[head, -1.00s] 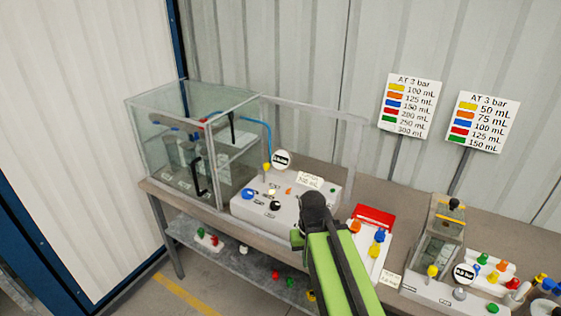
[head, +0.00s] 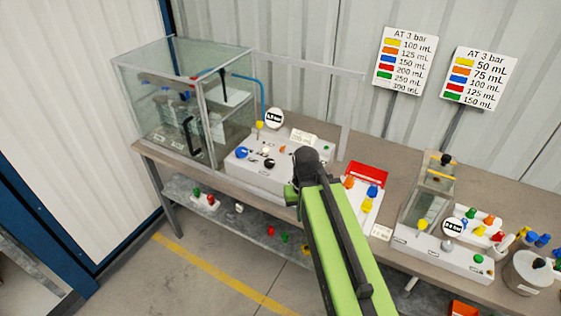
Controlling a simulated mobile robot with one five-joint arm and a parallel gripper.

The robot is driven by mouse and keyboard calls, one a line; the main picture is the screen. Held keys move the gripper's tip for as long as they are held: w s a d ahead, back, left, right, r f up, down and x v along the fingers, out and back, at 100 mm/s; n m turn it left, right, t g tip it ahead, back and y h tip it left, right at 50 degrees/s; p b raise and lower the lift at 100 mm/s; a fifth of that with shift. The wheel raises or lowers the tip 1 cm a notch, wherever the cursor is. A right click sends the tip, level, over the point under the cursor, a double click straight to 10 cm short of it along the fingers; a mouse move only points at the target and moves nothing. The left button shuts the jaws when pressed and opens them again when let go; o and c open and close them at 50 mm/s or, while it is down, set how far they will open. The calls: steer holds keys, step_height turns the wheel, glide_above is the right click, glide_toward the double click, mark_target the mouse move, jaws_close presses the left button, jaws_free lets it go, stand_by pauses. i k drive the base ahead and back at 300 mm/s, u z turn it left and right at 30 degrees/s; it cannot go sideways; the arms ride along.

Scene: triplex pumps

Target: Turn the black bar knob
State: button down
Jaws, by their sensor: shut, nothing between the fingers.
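The black bar knob (head: 269,163) is a small dark knob on the sloping front of the grey control box (head: 262,180), right of a blue knob (head: 241,153) and below a white one (head: 266,150). It is in plain sight in the head view, but its turn angle is too small to read. My green arm rises from the bottom of the picture, and its black joint covers the right part of the control box. My gripper's fingers are hidden behind the arm, so I cannot see how they stand to the knob.
A glass tank (head: 190,100) stands left of the box on the bench (head: 235,184). A red-topped stand (head: 368,174) with coloured knobs and a second pump unit (head: 440,250) stand to the right. Below is a shelf with small parts. The floor in front is clear.

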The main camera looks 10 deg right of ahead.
mark_target(269, 162)
steer(key=z, duration=0.15)
steer(key=k, duration=0.55)
steer(key=u, duration=1.15)
steer(key=i, duration=0.6)
steer(key=u, duration=0.25)
